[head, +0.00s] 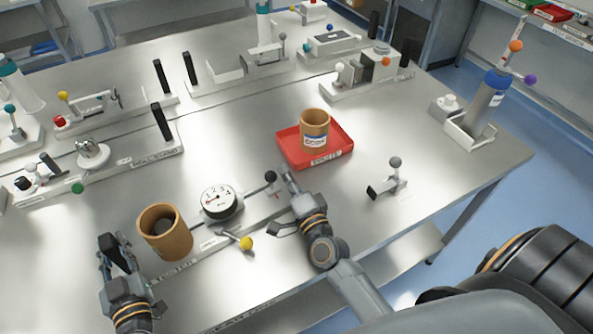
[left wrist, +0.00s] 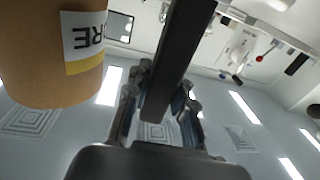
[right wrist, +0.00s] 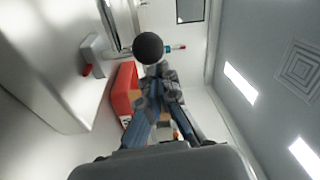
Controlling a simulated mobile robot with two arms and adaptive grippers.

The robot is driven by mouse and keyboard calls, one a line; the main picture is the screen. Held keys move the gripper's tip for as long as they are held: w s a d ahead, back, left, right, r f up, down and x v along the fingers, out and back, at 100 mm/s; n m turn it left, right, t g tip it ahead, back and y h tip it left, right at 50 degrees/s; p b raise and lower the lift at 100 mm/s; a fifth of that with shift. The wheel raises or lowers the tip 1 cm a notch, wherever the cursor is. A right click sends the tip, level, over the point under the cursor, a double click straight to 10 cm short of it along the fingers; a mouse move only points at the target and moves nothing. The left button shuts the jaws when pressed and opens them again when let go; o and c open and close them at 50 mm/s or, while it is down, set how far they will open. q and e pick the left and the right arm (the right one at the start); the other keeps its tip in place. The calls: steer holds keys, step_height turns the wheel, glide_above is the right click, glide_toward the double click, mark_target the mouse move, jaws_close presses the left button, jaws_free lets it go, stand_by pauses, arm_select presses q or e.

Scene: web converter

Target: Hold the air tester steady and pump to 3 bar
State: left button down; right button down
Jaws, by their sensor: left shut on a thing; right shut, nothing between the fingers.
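The air tester has a base (head: 208,246) on the bench and a round white gauge (head: 219,201) numbered up to 4. The gauge needle is too small to read. A black ball knob (head: 270,178) stands at its right end and a yellow ball (head: 246,243) at its front. My left gripper (head: 113,250) is shut on a black upright handle (left wrist: 182,55) at the tester's left end. My right gripper (head: 289,176) is shut and empty beside the black knob. In the right wrist view, the knob (right wrist: 149,48) appears just beyond the fingertips; contact cannot be told.
A brown cup (head: 165,232) stands between my left gripper and the gauge. A red tray (head: 329,158) holding another brown cup (head: 315,127) lies beyond my right gripper. A small grey-knobbed fixture (head: 390,180) is to the right. Bench surface is clear around the tray.

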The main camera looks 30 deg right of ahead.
mark_target(271, 176)
steer(key=shift+s+a+f, duration=0.1)
steer(key=shift+a+f, duration=0.05)
steer(key=shift+a, duration=0.15)
steer(key=a, duration=0.7)
steer(key=shift+s, duration=0.4)
steer(key=d, duration=0.2)
steer(key=d+r, duration=0.1)
steer(key=d, duration=0.1)
steer(key=shift+w, duration=0.4)
steer(key=s, duration=0.9)
steer(key=shift+s+a+f, duration=0.15)
steer(key=shift+s+f, duration=0.2)
steer(key=shift+s, duration=0.05)
